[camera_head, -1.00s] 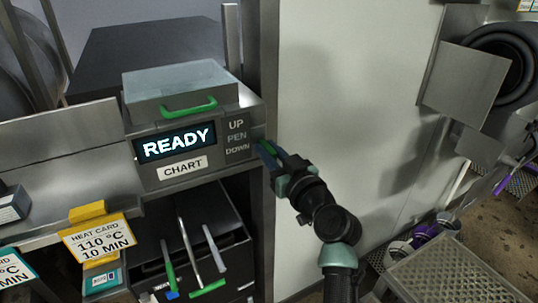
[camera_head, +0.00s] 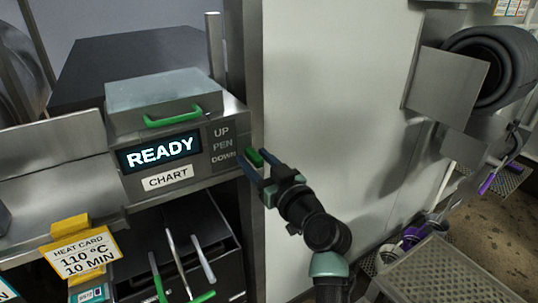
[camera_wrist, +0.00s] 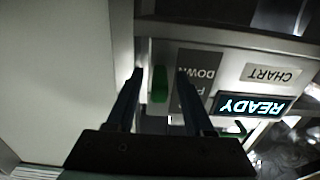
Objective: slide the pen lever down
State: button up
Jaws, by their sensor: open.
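The pen lever is a small green handle (camera_head: 254,157) on the right side of the chart recorder (camera_head: 190,165), beside the printed labels UP, PEN and DOWN. In the head view it appears near the height of DOWN. My gripper (camera_head: 256,163) is open at the lever, with one finger on each side of it. In the wrist view the green lever (camera_wrist: 160,84) stands between the two dark fingertips (camera_wrist: 160,74), with a gap showing on both sides. The fingers partly hide the lever in the head view.
The recorder's screen (camera_head: 160,152) reads READY. A green-handled clear lid (camera_head: 165,92) tops it. A pale wall panel (camera_head: 340,90) lies close right of my gripper. A heat card (camera_head: 80,256) reads 110 °C, 10 MIN. Handled tools (camera_head: 180,262) stand in a bin below.

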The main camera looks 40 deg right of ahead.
jog(key=b+v, duration=0.3)
jog(key=v, duration=0.9)
jog(key=shift+s, duration=0.3)
jog(key=shift+a, duration=0.1)
jog(key=w+a+r+n+t+y, duration=0.15)
jog(key=w+a+r, duration=0.25)
jog(key=a+r, duration=0.5)
jog(key=w+a+r+n+t, duration=0.1)
jog(key=w+a+r+t, duration=0.25)
jog(key=a+r, duration=0.55)
jog(key=s+a+r+t+y, duration=0.1)
jog(key=s+a+r+t, duration=0.1)
jog(key=s+a+r, duration=0.2)
jog(key=s+a+r+t+y, duration=0.1)
jog(key=s+a+r, duration=0.4)
jog(key=a+r, duration=0.5)
jog(key=shift+a+r+t, duration=0.4)
jog(key=shift+r+t, duration=0.45)
jog(key=shift+t, duration=0.05)
jog(key=shift+w+y, duration=0.1)
jog(key=shift+y, duration=0.15)
